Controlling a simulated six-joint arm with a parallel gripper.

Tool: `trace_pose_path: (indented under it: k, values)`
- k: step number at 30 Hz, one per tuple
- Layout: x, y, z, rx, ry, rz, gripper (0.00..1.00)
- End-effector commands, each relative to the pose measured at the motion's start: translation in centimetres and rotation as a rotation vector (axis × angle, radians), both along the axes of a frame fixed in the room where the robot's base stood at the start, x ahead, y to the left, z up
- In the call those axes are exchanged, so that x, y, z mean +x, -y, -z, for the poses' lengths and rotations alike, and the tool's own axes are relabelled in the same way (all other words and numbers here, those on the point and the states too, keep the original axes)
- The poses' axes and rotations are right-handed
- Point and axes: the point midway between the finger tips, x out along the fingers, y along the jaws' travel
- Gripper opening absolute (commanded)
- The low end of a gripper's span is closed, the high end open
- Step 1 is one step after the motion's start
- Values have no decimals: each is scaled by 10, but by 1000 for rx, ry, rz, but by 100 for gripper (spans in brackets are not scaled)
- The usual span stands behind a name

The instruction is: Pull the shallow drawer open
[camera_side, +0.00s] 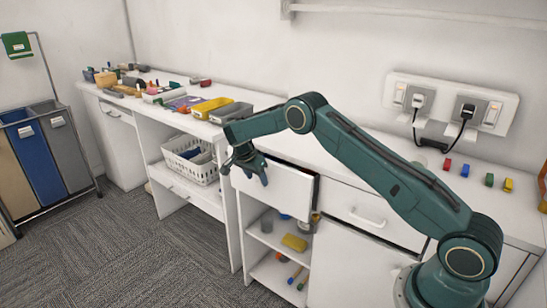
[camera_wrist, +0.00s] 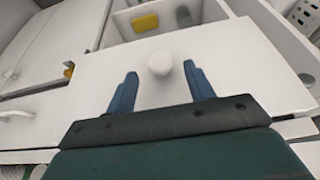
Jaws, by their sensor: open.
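The shallow drawer (camera_side: 290,200) has a plain white front under the counter, left of a drawer with a bar handle. Its front seems to stand out from the cabinet, with a dark gap at its right edge; how far is unclear. In the wrist view, the drawer front (camera_wrist: 95,75) carries a round white knob (camera_wrist: 160,62). My gripper (camera_side: 246,176) is at the left part of the front in the side view and hides the knob there. In the wrist view my gripper (camera_wrist: 160,72) is open, with the knob between and slightly beyond its fingertips. Contact cannot be told.
Open shelves below hold a yellow block (camera_side: 295,243) and small items. A white basket (camera_side: 190,160) sits in the left bay. Boxes, including a yellow one (camera_side: 211,107), line the counter. Small coloured blocks (camera_side: 465,171) lie at the right. Carpet in front is clear.

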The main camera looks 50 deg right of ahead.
Motion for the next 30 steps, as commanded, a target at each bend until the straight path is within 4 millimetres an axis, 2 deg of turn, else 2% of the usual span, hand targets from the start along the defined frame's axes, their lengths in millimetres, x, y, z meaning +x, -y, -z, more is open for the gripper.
trace_pose_path:
  k: [3, 9, 20, 28, 30]
  values:
    - [0, 6, 14, 0, -1, 0, 53]
    - [0, 11, 27, 0, 0, 0, 53]
    - [0, 13, 30, 0, 1, 0, 53]
    - [0, 13, 30, 0, 1, 0, 2]
    - [0, 13, 30, 0, 1, 0, 0]
